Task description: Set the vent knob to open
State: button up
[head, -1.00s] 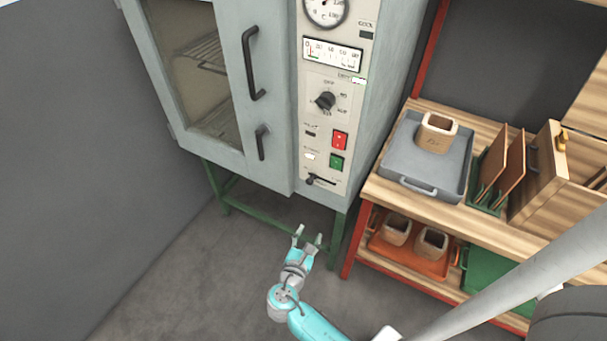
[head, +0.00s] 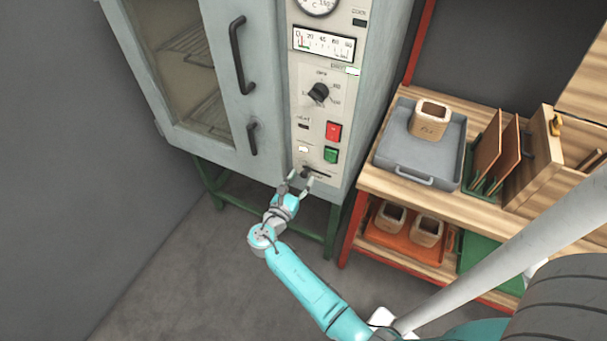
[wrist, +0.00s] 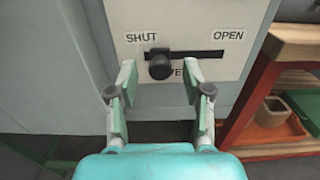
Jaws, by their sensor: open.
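The vent knob (wrist: 160,66) is a black round knob on a dark horizontal slot (wrist: 195,54) in the wrist view. It sits at the left end of the slot, near the SHUT label (wrist: 141,37). The OPEN label (wrist: 228,35) is at the right end. My gripper (wrist: 162,78) is open, with one finger to the left of the knob and one to its right, both apart from it. In the head view my gripper (head: 300,180) is at the bottom of the control panel, and its fingers partly hide the knob.
The oven cabinet (head: 180,148) has a door with a long handle (head: 240,55) left of the panel. Red (head: 333,131) and green (head: 330,155) buttons and a rotary dial (head: 318,92) are above the vent slot. A wooden shelf (head: 375,180) stands close on the right.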

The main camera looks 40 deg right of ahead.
jog(key=shift+x, duration=1.25)
grip_shut()
jog(key=shift+s, duration=0.1)
